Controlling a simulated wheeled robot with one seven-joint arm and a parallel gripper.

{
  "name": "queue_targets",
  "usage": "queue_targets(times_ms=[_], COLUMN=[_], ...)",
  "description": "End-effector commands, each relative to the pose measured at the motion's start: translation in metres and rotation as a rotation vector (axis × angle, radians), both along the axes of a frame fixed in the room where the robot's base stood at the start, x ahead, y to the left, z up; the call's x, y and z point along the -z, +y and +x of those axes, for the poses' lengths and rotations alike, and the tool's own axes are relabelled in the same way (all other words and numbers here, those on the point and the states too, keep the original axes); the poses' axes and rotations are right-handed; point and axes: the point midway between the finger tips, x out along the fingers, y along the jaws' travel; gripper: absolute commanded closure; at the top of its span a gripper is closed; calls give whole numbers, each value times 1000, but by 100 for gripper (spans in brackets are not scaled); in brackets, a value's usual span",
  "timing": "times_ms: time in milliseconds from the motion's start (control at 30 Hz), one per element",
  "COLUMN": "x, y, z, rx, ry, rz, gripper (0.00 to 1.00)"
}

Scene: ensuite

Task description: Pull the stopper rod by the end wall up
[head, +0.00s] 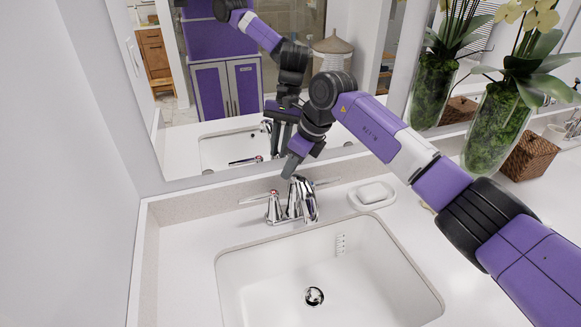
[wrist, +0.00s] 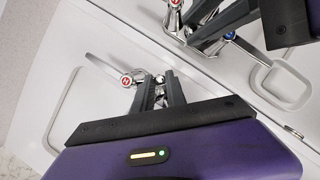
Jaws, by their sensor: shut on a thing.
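The chrome faucet (head: 302,199) stands behind the white sink basin (head: 330,275), near the left end wall. My gripper (head: 290,168) points down just behind the top of the faucet. In the wrist view its two dark fingers (wrist: 161,88) are close together beside the chrome faucet parts, and the gripper is shut on the stopper rod. The rod itself is mostly hidden by the fingers and faucet, so its height is unclear. The round chrome drain stopper (head: 314,296) sits in the basin floor.
A lever handle (head: 274,207) stands left of the spout. A white soap dish (head: 372,196) with soap lies to the right. The mirror (head: 220,110) rises close behind my gripper and reflects it. A glass plant vase (head: 496,128) and a wicker box (head: 530,155) stand farther right.

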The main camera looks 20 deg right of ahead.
Motion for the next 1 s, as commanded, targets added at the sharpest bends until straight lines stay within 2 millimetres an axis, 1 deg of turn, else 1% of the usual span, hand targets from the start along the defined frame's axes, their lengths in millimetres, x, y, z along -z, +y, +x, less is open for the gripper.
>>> queue_targets(times_ms=[700,767,933,1000], x=[0,-4,-27,-30], y=[1,0,-1,0], z=[-1,0,0,0], rx=[-2,-2,-1,0], ry=[2,2,0,1], rz=[0,0,-2,-1], gripper=[100,100,100,100])
